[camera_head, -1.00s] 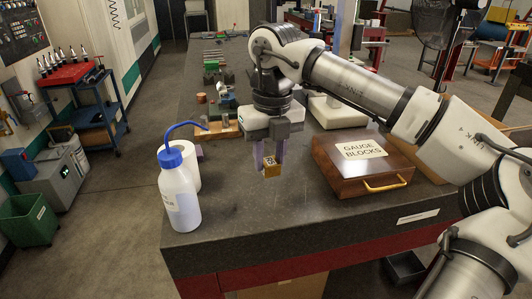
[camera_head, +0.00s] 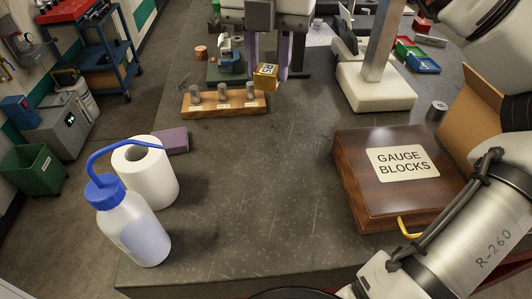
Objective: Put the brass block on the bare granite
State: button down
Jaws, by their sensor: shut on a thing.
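The brass block (camera_head: 265,77) is a small gold-coloured cube with a dark mark on its face. My gripper (camera_head: 266,70) is at the top of the head view, with its purple fingers shut on the block. The block appears just behind and above the right end of a wooden stand; I cannot tell the exact gap. The dark granite top (camera_head: 270,180) has a wide bare area in front of the stand.
The wooden stand (camera_head: 226,106) holds three metal pegs. A blue-capped wash bottle (camera_head: 140,235), a paper roll (camera_head: 146,178) and a purple block (camera_head: 174,140) stand at left. The gauge block box (camera_head: 365,195) and a white-based stand (camera_head: 374,90) are at right.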

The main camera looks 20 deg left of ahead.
notch_tip(320, 180, down, 19)
jog(key=p, duration=0.2)
jog(key=shift+s+f+p, duration=0.1)
jog(key=shift+p, duration=0.25)
jog(key=shift+f, duration=0.15)
jog(key=c, duration=1.1)
grip_release()
jog(key=shift+o, duration=0.2)
notch_tip(320, 180, up, 12)
jog(key=b, duration=0.2)
jog(key=shift+r+b, duration=0.2)
jog(key=shift+b, duration=0.15)
jog(key=shift+f, duration=0.1)
